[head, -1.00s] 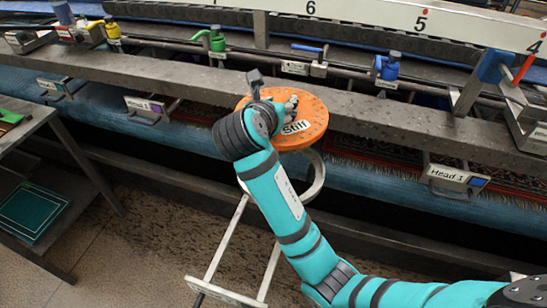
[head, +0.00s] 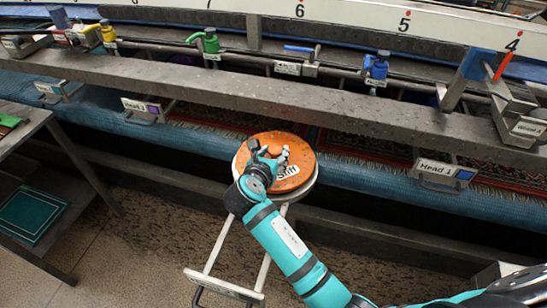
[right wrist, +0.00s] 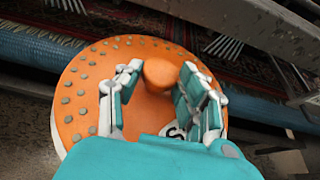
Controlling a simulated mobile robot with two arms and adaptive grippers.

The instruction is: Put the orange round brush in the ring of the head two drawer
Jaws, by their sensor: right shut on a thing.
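The orange round brush (head: 300,157), a flat disc labelled "Stiff" with a central knob (right wrist: 161,73), lies level over the ring (head: 314,182) of the pulled-out drawer (head: 211,247). The ring's pale rim shows around the disc's right and lower edge, and also in the right wrist view (right wrist: 57,125). I cannot tell whether the disc is fully seated. My right gripper (head: 268,160) is shut on the brush's knob, with fingers on both sides of it (right wrist: 160,92). The drawer's front label is not readable. My left gripper is not in view.
Closed drawers labelled Head 3 (head: 143,106) and Head 1 (head: 444,171) sit on either side. A grey beam (head: 350,112) runs behind the brush. A metal table (head: 28,133) stands at the left. The floor in front of the drawer is clear.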

